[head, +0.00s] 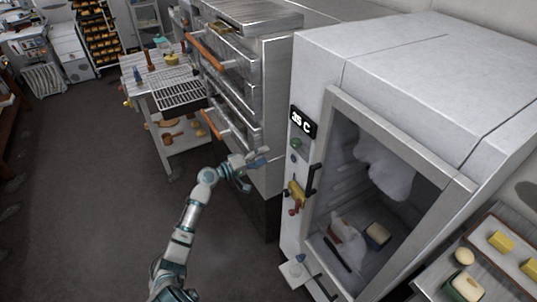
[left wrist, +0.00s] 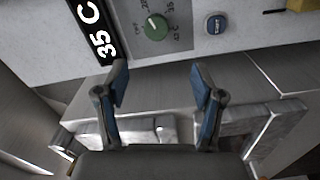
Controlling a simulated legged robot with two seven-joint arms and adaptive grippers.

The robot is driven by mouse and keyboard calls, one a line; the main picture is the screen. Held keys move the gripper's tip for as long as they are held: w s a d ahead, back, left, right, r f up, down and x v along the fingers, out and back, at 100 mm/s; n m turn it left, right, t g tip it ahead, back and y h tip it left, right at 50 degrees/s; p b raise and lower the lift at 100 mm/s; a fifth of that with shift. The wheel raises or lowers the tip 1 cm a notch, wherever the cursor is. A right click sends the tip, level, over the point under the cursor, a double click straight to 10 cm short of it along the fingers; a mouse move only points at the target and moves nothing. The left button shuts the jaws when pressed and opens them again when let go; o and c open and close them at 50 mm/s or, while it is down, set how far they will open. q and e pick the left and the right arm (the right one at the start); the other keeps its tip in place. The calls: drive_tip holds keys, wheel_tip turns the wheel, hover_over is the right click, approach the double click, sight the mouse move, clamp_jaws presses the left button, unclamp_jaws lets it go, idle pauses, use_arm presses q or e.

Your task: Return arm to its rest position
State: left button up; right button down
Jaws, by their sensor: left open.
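My left arm (head: 190,215) reaches up from the bottom of the head view, extended forward. My left gripper (head: 256,170) is at its end, in front of the steel oven and just left of the white cabinet. In the left wrist view my left gripper (left wrist: 162,88) has its two blue-padded fingers spread apart, with nothing between them. My right gripper is not in view.
The white cabinet (head: 430,65) with a glass-fronted door (head: 400,135) stands close on the right. The steel oven (head: 270,65) has orange handles (head: 213,124). A cart (head: 170,140) stands farther left. A tray with dough and butter (head: 480,225) is lower right. Floor (head: 90,190) is clear at left.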

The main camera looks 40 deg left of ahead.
use_arm(q)
drive_tip(key=shift+d, duration=0.1)
idle(0.3)
